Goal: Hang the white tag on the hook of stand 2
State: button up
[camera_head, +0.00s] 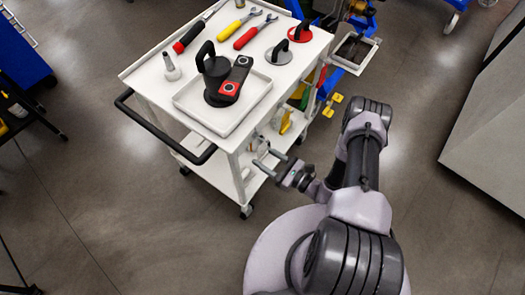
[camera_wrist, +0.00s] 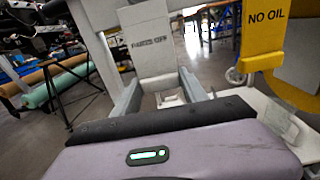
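My gripper (camera_head: 267,159) is beside the near right corner of the white cart, its two fingers spread apart. A yellow "NO OIL" tag (camera_wrist: 265,32) hangs at the upper right of the wrist view. I cannot identify stand 2 or its hook.
The white cart (camera_head: 135,76) has a black handle (camera_head: 160,130). On its top are a white tray (camera_head: 232,128) with black parts, several tools and suction cups. A blue-framed structure (camera_head: 360,25) is behind it. A grey block (camera_head: 490,130) is at right.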

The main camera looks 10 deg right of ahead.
grip_shut()
jog(key=shift+s+d, duration=0.45)
jog(key=shift+s, duration=0.1)
jog(key=v, duration=0.2)
jog(key=shift+s+d, duration=0.2)
dwell(0.4)
